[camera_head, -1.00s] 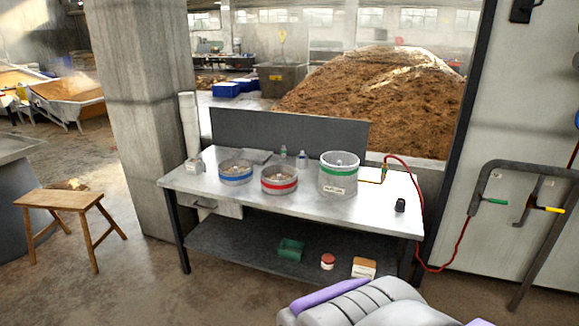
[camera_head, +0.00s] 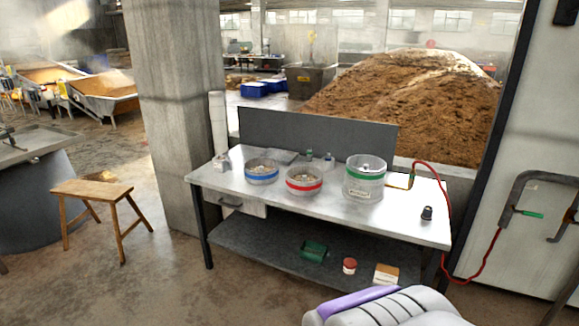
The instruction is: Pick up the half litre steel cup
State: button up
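On the metal workbench (camera_head: 330,222) stand three round vessels in a row. One has a blue band (camera_head: 262,172), one a red band (camera_head: 304,181), and a taller one a green band (camera_head: 365,178). The first two hold something pale; a small grey thing shows at the top of the tall one. A small dark object (camera_head: 427,213) stands at the bench's right end. I cannot tell which thing, if any, is the half litre steel cup. My gripper is not in view; a white and purple part of my own body shows at the bottom.
A lower shelf holds a green box (camera_head: 313,251), a red-and-white jar (camera_head: 349,266) and a small carton (camera_head: 386,274). A wooden stool (camera_head: 92,190) stands left, near a concrete pillar (camera_head: 178,110). A red hose (camera_head: 448,208) hangs at right. The floor before the bench is open.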

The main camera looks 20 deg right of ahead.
aim_at(222, 163)
jog(key=i+j+z, duration=0.45)
jog(key=i+j, duration=0.75)
jog(key=i, duration=0.6)
jog(key=i+j+z, duration=0.4)
jog(key=i+j, duration=1.2)
jog(key=j, duration=0.25)
